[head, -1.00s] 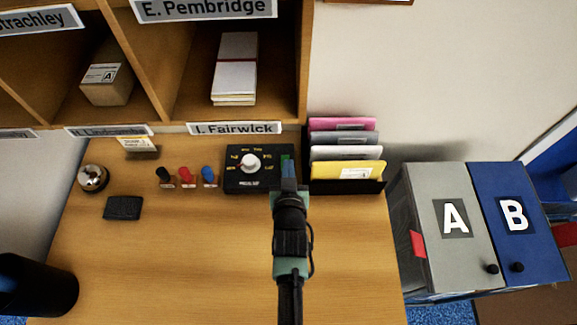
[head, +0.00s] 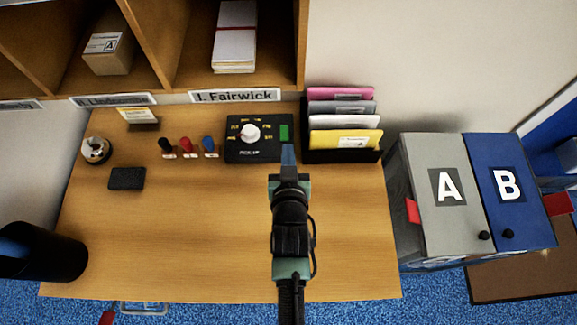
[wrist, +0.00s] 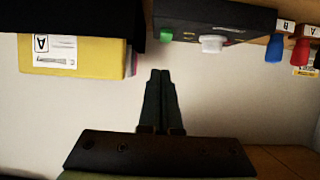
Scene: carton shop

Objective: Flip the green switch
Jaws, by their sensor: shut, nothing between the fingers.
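The green switch (head: 284,132) is a small green block at the right end of a black control box (head: 241,150) with a white knob and yellow markings, on the desk against the back. In the wrist view the green switch (wrist: 166,35) shows at the box's edge, beside the white knob (wrist: 212,43). My gripper (head: 288,153) is shut and empty, in front of the switch in the head view, with the switch in clear sight. In the wrist view my fingertips (wrist: 160,76) are together and apart from the switch.
A black rack (head: 310,153) with several coloured folders stands right of the box. Black, red and blue stamps (head: 187,146) stand left of it. Boxes A (head: 437,215) and B (head: 512,215) are at the right. The middle of the desk (head: 190,230) is clear.

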